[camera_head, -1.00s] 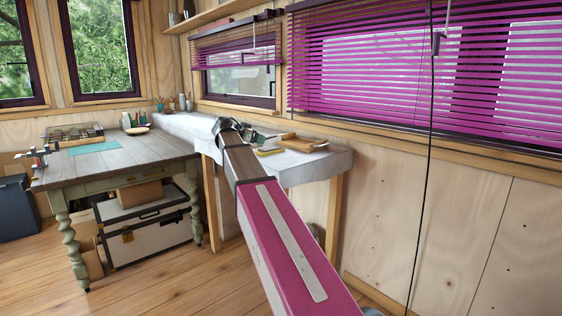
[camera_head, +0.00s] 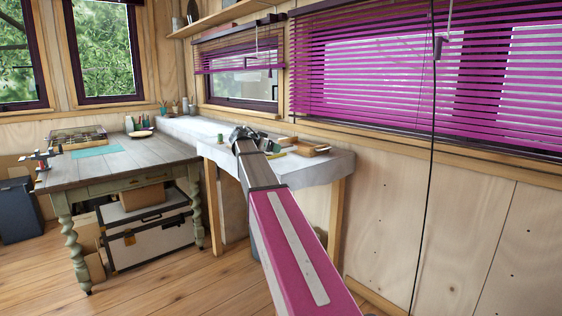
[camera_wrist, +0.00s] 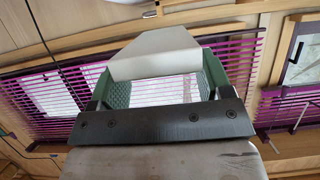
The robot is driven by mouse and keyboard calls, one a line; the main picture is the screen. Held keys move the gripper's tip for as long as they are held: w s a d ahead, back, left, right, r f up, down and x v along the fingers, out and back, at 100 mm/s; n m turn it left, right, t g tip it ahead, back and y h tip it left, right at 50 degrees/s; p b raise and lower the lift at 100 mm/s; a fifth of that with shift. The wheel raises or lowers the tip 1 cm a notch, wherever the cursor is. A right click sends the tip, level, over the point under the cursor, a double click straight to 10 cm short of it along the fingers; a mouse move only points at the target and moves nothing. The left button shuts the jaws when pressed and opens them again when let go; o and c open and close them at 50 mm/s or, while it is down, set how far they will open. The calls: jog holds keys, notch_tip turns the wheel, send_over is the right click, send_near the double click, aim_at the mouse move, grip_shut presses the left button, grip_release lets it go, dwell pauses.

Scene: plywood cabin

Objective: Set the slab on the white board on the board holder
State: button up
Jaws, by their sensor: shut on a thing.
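My gripper (camera_head: 241,133) is above the pale bench by the window wall, mostly hidden behind my own arm in the head view. In the wrist view, the green-padded fingers of my gripper (camera_wrist: 155,76) are shut on a pale grey-white slab (camera_wrist: 154,54), which sticks out beyond the fingertips. The slab cannot be made out clearly in the head view. I cannot clearly identify the white board or the board holder.
The pale bench (camera_head: 325,166) carries a brown wooden board (camera_head: 308,150) to the right of my gripper, and a small green item (camera_head: 220,138) to its left. A grey wooden table (camera_head: 128,162) stands at left with a teal mat (camera_head: 97,151). Pink blinds (camera_head: 380,75) hang above.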

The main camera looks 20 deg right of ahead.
send_over(280, 166)
jog(key=f, duration=0.2)
jog(key=shift+w+d+f, duration=0.1)
jog(key=shift+w+f, duration=0.15)
jog(key=shift+f, duration=1.95)
jog(key=shift+f, duration=0.1)
jog(key=o, duration=1.1)
